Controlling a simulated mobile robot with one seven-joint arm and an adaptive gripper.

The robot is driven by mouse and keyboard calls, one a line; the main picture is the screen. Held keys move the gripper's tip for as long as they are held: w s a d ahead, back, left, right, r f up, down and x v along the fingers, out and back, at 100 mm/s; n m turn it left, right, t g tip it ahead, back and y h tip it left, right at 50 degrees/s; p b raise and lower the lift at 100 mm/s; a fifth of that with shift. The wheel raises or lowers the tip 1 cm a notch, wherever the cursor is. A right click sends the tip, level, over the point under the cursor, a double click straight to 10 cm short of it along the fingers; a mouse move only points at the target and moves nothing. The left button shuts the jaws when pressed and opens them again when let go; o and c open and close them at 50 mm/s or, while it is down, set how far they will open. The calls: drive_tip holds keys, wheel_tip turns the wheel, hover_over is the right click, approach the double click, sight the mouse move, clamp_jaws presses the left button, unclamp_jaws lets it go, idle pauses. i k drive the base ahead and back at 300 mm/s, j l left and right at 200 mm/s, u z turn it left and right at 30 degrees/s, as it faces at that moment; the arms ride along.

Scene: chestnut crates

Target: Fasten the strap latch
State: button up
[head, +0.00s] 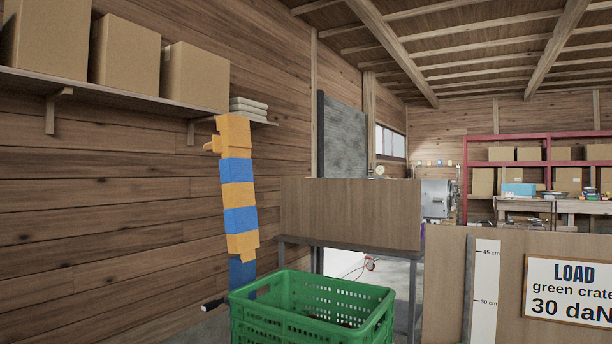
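No strap latch can be made out in the head view. A green slatted crate (312,325) stands at the bottom centre, open at the top, its lower part cut off by the frame. A small black-and-white piece (213,304) sticks out left of the crate's rim; I cannot tell what it is. An upright chain of orange and blue blocks, which looks like my arm, rises behind the crate's left corner. I cannot see gripper fingers.
A plank wall is on the left, with a shelf (110,90) of cardboard boxes (125,52). A wooden panel (350,213) on a dark frame stands behind the crate. A board at right bears a scale (485,290) and a load sign (568,291). Red shelving (466,180) is far back.

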sight(207, 307)
drive_tip(key=j+z, duration=0.1)
drive_tip(key=z, duration=0.35)
drive_tip(key=j+z, duration=0.1)
drive_tip(key=z, duration=0.35)
drive_tip(key=j+z, duration=0.1)
drive_tip(key=z, duration=0.35)
drive_tip(key=j, duration=0.75)
drive_tip(key=k+j, duration=0.15)
drive_tip(key=j, duration=1.35)
drive_tip(key=k+j, duration=0.15)
drive_tip(key=j, duration=1.35)
drive_tip(key=k+j, duration=0.15)
drive_tip(key=j, duration=0.6)
